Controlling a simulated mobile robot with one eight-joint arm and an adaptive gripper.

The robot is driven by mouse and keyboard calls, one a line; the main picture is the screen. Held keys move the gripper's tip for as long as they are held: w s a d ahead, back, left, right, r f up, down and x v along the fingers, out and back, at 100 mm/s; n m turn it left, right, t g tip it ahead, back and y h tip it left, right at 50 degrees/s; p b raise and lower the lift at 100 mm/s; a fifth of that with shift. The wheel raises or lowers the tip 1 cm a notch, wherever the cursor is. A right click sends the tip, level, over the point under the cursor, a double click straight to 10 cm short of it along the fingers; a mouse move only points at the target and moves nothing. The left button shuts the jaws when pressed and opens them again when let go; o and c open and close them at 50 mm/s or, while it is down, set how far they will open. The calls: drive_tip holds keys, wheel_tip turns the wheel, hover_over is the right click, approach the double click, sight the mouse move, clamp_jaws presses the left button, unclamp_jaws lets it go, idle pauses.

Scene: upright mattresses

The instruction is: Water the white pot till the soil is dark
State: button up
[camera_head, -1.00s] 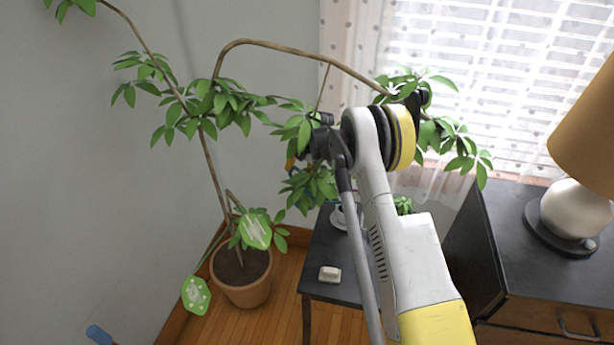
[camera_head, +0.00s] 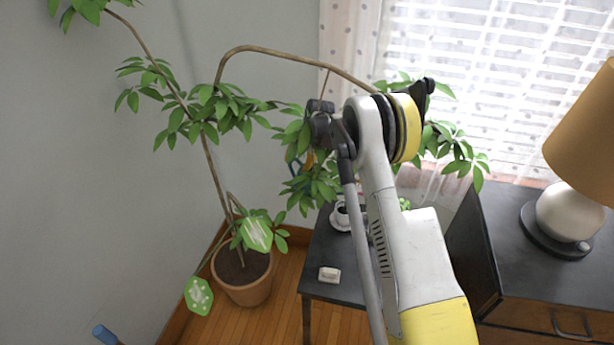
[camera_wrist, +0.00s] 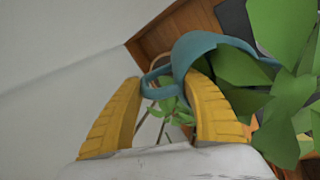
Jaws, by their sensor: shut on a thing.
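My gripper (camera_wrist: 165,88) shows two yellow fingers shut on a teal curved thing (camera_wrist: 205,42), which looks like a watering can's handle; most of its body is out of view. In the head view my gripper (camera_head: 308,160) is mostly hidden by my wrist and leaves, with a bit of teal beside it. It is above and left of the dark side table. A small green plant (camera_head: 404,204) shows on that table, right of my arm. Its pot is hidden behind my arm, so I cannot see a white pot or its soil.
The side table (camera_head: 322,262) holds a white cup on a saucer (camera_head: 340,217) and a small white block (camera_head: 329,275). A tall plant in a terracotta pot (camera_head: 245,290) stands left, its branches reaching around my gripper. A dark cabinet (camera_head: 545,290) with a lamp (camera_head: 570,215) stands right.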

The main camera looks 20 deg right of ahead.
drive_tip(key=shift+r+g+h+p, duration=0.1)
drive_tip(key=shift+g+h+p, duration=0.2)
drive_tip(key=shift+g, duration=0.2)
drive_tip(key=g+h, duration=0.1)
drive_tip(key=g, duration=0.1)
drive_tip(key=shift+w+g+h, duration=0.1)
drive_tip(key=shift+g+h, duration=0.3)
drive_tip(key=shift+s, duration=0.2)
